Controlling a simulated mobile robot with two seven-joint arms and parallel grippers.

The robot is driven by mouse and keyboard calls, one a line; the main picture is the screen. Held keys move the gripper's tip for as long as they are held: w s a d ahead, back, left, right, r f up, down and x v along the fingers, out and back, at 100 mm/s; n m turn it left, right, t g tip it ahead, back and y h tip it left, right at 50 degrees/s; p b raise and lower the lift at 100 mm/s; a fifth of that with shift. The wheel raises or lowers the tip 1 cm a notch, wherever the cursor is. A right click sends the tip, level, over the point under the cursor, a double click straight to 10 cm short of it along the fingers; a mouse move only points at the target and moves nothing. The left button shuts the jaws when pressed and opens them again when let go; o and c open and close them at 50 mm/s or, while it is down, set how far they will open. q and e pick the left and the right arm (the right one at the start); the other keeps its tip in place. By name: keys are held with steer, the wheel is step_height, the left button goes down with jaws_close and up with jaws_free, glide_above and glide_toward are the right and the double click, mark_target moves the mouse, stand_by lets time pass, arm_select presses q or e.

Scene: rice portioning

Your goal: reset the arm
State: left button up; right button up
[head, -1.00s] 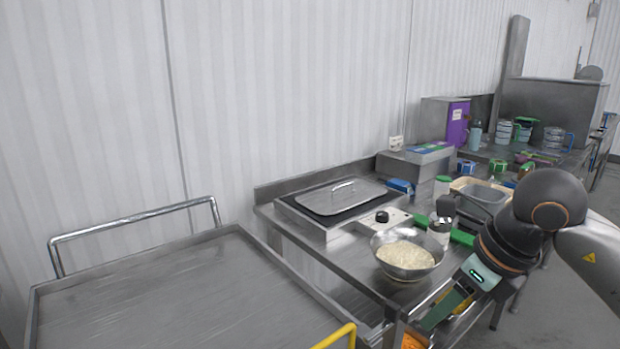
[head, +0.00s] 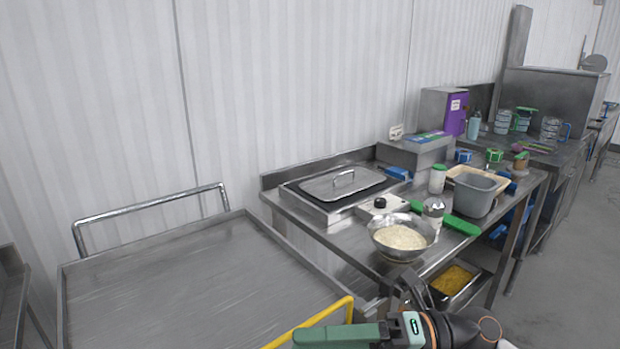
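My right arm comes in from the lower right, and its gripper (head: 338,336) lies low at the bottom edge, in front of the steel table. A green body and dark wrist parts show, but no clear pair of fingertips, so its opening and contents cannot be told. It is apart from the metal bowl (head: 380,246) of white rice (head: 400,237), which stands upright on the table's front part. My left gripper is not in view.
The steel table (head: 345,237) holds a lidded hot plate (head: 345,184), a glass jar (head: 433,213), a green-handled item (head: 462,225) and a grey tub (head: 470,196). A yellow-filled pan (head: 453,279) sits below. The cart top (head: 190,285) is bare; a yellow rail (head: 325,315) crosses near the gripper.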

steer(key=w+d+f+m+t+y+p, duration=0.1)
steer(key=w+d+m+t, duration=0.15)
steer(key=m+t, duration=0.5)
steer(key=w+d+m+t+p, duration=0.1)
steer(key=w+d+m+t, duration=0.15)
steer(key=m+t, duration=0.45)
steer(key=w+d+f+m+t+h+p, duration=0.1)
steer(key=d+f+m+t+h, duration=0.45)
steer(key=f+m+h, duration=0.85)
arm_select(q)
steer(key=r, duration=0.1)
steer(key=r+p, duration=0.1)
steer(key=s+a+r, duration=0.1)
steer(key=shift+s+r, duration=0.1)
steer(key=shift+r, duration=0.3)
arm_select(e)
steer(key=s+d+f+m+g+h, duration=0.1)
steer(key=s+d+f+m+g, duration=0.1)
steer(key=s+f+m+g, duration=0.3)
steer(key=s+d+f+m+g+h, duration=0.2)
steer(key=s+f, duration=0.8)
steer(key=f, duration=0.5)
steer(key=d+m+g, duration=0.1)
steer(key=m+g, duration=0.1)
steer(key=m, duration=0.1)
steer(key=shift+s+d+f+g, duration=0.15)
steer(key=shift+s+d+g, duration=0.1)
steer(key=shift+s+g, duration=0.15)
